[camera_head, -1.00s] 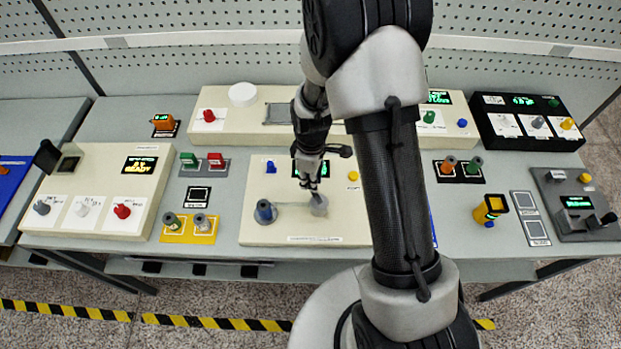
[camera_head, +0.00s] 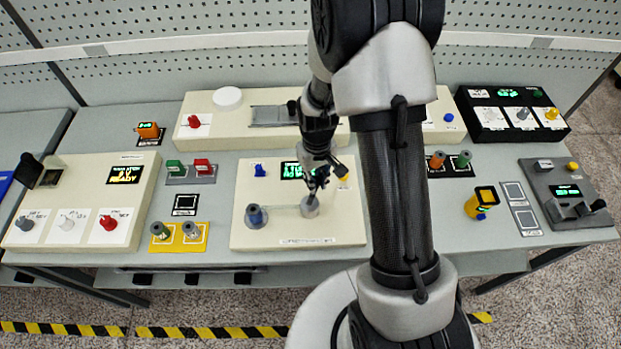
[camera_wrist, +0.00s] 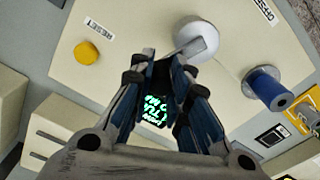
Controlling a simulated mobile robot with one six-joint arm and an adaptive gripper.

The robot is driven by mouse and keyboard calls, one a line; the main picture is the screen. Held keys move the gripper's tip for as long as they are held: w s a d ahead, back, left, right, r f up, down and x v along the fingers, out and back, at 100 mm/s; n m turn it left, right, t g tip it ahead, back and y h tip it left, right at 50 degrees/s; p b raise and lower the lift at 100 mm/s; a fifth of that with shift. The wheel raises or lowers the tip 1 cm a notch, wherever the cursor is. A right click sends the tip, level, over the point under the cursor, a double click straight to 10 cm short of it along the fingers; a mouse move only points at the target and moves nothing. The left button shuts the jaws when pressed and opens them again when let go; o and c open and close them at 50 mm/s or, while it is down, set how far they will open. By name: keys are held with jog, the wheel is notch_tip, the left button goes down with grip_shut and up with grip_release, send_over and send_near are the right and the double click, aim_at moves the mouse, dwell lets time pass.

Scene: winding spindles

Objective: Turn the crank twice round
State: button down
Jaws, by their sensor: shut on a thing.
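The crank (camera_head: 310,207) is a grey round hub on a cream panel (camera_head: 275,229), right of a blue spool (camera_head: 257,216). In the wrist view the crank (camera_wrist: 194,36) shows as a pale disc with a flat arm reaching toward my fingertips. My gripper (camera_head: 314,187) is just behind the hub in the head view. In the wrist view its blue-grey fingers (camera_wrist: 172,63) close together at the end of the crank arm. The handle itself is mostly hidden between the fingers. The blue spool (camera_wrist: 265,88) stands apart at the right of the wrist view.
A green-lit display (camera_wrist: 154,109) is partly covered by my fingers. A yellow button (camera_wrist: 87,51) marked RESET is on the same panel. A blue knob (camera_head: 260,170) is at the panel's back left. A yellow plate (camera_head: 178,238) with two spools lies left.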

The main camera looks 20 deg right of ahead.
jog(key=m, duration=0.1)
jog(key=s+d+m, duration=0.1)
jog(key=m, duration=0.2)
jog(key=shift+s+d+m, duration=0.2)
jog(key=shift+s+m, duration=0.05)
jog(key=shift+m, duration=0.05)
jog(key=m, duration=0.1)
jog(key=s+m, duration=0.1)
jog(key=m, duration=0.1)
jog(key=s+m, duration=0.1)
jog(key=shift+d+m+b, duration=0.25)
jog(key=shift+m+b, duration=0.05)
jog(key=shift+b, duration=0.1)
jog(key=s+m, duration=0.1)
jog(key=m, duration=0.1)
jog(key=s+m, duration=0.1)
jog(key=m, duration=0.1)
jog(key=shift+a, duration=0.1)
jog(key=shift+s+a+m+b, duration=0.1)
jog(key=shift+s+a+m, duration=0.15)
jog(key=shift+m, duration=0.65)
jog(key=shift+s+a+m+b, duration=0.15)
jog(key=shift+s+m, duration=0.2)
jog(key=shift+m, duration=0.55)
jog(key=shift+s+a+m+b, duration=0.15)
jog(key=shift+s+m, duration=0.15)
jog(key=shift+m, duration=0.6)
jog(key=c, duration=1.5)
grip_release()
jog(key=shift+r, duration=0.1)
